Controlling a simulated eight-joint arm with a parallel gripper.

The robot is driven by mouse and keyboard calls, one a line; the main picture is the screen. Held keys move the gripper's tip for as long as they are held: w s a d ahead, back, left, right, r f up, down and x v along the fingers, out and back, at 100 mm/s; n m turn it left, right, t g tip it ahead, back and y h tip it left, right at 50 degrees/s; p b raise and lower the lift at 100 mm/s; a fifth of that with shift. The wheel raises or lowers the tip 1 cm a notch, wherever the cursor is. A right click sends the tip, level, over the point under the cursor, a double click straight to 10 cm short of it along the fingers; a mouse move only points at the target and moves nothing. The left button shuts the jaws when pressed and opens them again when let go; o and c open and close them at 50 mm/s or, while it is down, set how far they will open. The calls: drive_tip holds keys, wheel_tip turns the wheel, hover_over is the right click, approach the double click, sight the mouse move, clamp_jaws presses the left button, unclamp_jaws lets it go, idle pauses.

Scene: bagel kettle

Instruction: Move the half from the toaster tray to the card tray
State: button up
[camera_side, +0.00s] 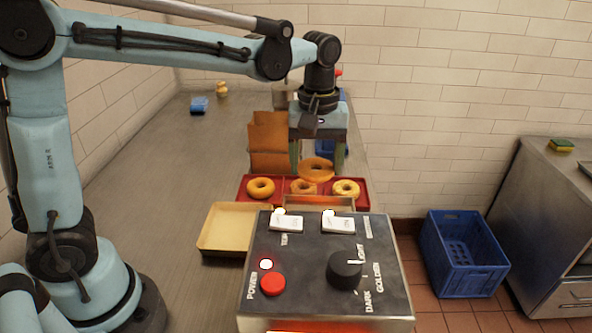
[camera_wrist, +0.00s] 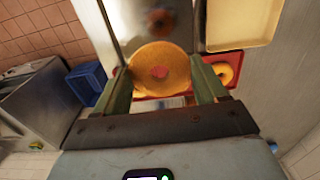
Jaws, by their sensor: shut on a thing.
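The bagel half (camera_side: 317,170) is a golden ring held between the fingers of my gripper (camera_side: 318,165). In the wrist view the half (camera_wrist: 160,72) sits between the two green fingers of my gripper (camera_wrist: 163,85), its broad face toward the camera. It hangs above the red tray and behind the toaster. The toaster tray (camera_side: 318,201) is a narrow metal strip at the toaster's back, partly hidden by the toaster body. The card tray (camera_side: 226,232) is shallow, beige and empty, left of the toaster; it also shows at the wrist view's top right (camera_wrist: 238,24).
The red tray (camera_side: 280,193) holds several bagels behind the toaster. The toaster (camera_side: 325,255) with its buttons and knob stands in front. A brown paper bag (camera_side: 268,143) stands behind the red tray. A blue crate (camera_side: 462,252) is on the floor. The counter's left side is mostly clear.

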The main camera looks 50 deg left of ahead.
drive_tip(key=s+a+f, duration=0.4)
drive_tip(key=s+a, duration=0.1)
drive_tip(key=a, duration=0.1)
hover_over(238, 233)
wheel_tip(238, 233, down, 5)
drive_tip(key=shift+w+r, duration=0.1)
drive_tip(key=shift+f, duration=2.7)
drive_tip(key=o, duration=1.1)
drive_tip(key=shift+r, duration=0.1)
drive_tip(key=shift+r, duration=3.4)
